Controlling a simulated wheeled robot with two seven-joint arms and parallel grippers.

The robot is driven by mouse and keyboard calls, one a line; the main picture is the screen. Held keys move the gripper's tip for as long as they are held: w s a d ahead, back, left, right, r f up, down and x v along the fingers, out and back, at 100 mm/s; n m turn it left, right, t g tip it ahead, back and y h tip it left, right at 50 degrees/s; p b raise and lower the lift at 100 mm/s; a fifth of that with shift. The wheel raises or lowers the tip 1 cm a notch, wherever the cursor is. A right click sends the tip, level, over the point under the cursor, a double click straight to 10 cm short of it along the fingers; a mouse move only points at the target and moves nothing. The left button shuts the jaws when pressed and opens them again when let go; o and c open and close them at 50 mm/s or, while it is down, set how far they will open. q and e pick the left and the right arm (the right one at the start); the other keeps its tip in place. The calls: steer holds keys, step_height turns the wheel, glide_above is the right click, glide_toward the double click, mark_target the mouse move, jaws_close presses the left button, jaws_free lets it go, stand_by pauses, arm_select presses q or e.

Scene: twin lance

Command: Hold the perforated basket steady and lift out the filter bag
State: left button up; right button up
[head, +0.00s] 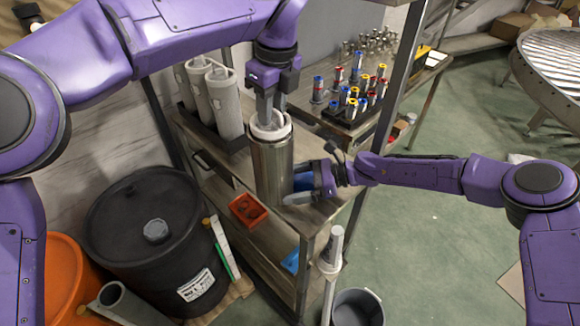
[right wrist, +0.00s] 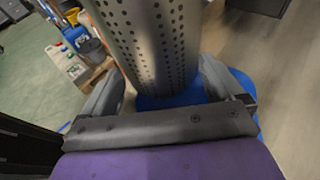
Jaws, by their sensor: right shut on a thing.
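The perforated basket (head: 271,170) is a tall metal cylinder standing upright on the cart. In the right wrist view its holed wall (right wrist: 150,40) fills the space between my right fingers. The white filter bag (head: 268,132) sits in the basket, with its pale rim showing at the mouth. My left gripper (head: 266,118) points straight down at the bag's top from above; whether its fingers are closed on the bag is hidden. My right gripper (head: 297,186) is shut on the basket's side from the right, low on the wall.
Several white-grey cylinders (head: 213,100) stand behind on the left. A rack of colourful-capped tubes (head: 352,100) is at back right. A red bin (head: 247,210) lies at the cart's front. A black drum (head: 155,240) stands left; a grey bucket (head: 358,308) is in front.

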arm_select(q)
steer(key=shift+s+f, duration=0.15)
steer(key=shift+f, duration=0.3)
jaws_close()
arm_select(e)
steer(key=shift+s+a, duration=0.15)
steer(key=shift+s, duration=0.05)
arm_select(q)
steer(key=r, duration=0.7)
steer(key=shift+w+r, duration=0.1)
steer(key=shift+w, duration=0.15)
arm_select(e)
steer(key=shift+w+f, duration=0.1)
steer(key=shift+w, duration=0.05)
steer(key=shift+c, duration=0.3)
arm_select(q)
steer(key=shift+r, duration=0.65)
arm_select(e)
steer(key=o, duration=0.5)
arm_select(q)
step_height(320, 180, up, 4)
steer(key=shift+r, duration=0.1)
arm_select(e)
steer(key=v, duration=1.2)
steer(key=shift+w, duration=0.1)
